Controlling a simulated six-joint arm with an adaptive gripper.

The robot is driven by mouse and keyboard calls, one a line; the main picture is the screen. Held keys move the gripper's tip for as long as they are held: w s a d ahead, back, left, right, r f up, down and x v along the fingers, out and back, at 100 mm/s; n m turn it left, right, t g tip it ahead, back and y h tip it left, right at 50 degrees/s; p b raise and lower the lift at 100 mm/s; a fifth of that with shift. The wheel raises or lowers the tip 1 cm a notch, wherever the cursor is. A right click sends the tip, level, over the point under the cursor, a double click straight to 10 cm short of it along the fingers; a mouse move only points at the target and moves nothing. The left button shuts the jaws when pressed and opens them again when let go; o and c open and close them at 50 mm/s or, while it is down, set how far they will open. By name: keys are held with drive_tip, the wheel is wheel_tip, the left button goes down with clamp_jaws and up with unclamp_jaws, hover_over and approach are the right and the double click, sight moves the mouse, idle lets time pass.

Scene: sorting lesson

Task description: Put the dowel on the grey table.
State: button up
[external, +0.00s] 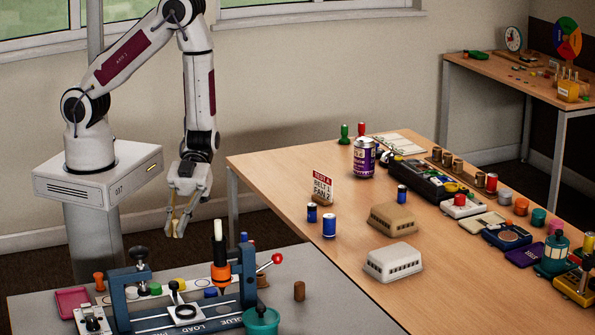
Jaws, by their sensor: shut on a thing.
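My gripper (177,233) hangs fingers down beyond the back edge of the grey table (345,308), above the level of its top. It is shut on a small pale wooden piece (175,224), which looks like the dowel. The fingers partly hide the piece, so its full length and tilt cannot be told. The grey table fills the lower part of the external view. A short brown cylinder (299,291) stands on it at the right.
A blue press-like fixture (205,325) with an orange-and-black post (220,260) takes up the grey table's front. A pink tray (73,303) and a teal bowl (261,321) flank it. Bare tabletop lies at the right. A crowded wooden table (280,165) stands behind.

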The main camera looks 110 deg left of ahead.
drive_tip(key=shift+f, duration=0.15)
hover_over(181, 275)
drive_tip(key=shift+f, duration=2.8)
drive_tip(key=shift+f, duration=2.05)
drive_tip(key=shift+f, duration=0.15)
drive_tip(key=o, duration=0.7)
drive_tip(key=shift+c, duration=0.2)
drive_tip(key=shift+r, duration=0.2)
drive_tip(key=v, duration=1.2)
